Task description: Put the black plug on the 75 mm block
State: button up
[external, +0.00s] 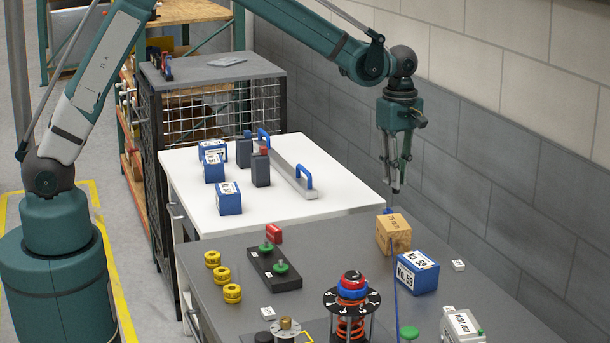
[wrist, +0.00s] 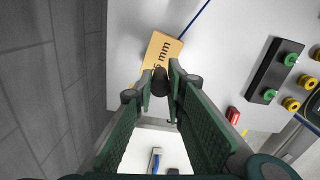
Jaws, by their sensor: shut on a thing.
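The 75 mm block (external: 393,234) is a wood-coloured box standing on the grey bench, left of a blue block marked No. 58. In the wrist view the 75 mm block (wrist: 160,51) lies just beyond my fingertips, with part of its printed label covered. My gripper (external: 396,186) points down, above and slightly behind the 75 mm block, with a visible gap. It is shut on the small dark plug (wrist: 158,82), which shows between the fingertips in the wrist view (wrist: 160,84). In the external view the plug is too small to make out clearly.
The No. 58 blue block (external: 418,272) stands close beside the 75 mm block. A thin blue cord (external: 395,285) runs by them. A dial fixture with a red spring (external: 351,290) and a black strip with green knobs (external: 274,268) stand nearby. The wall is behind.

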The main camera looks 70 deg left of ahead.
aim_at(396, 192)
jog(key=shift+f, duration=2.25)
jog(key=shift+f, duration=0.1)
jog(key=shift+f, duration=1.8)
jog(key=shift+f, duration=0.2)
jog(key=o, duration=0.8)
jog(key=shift+c, duration=0.2)
jog(key=shift+r, duration=0.2)
notch_tip(396, 192, up, 12)
jog(key=shift+r, duration=0.1)
jog(key=shift+s, duration=0.1)
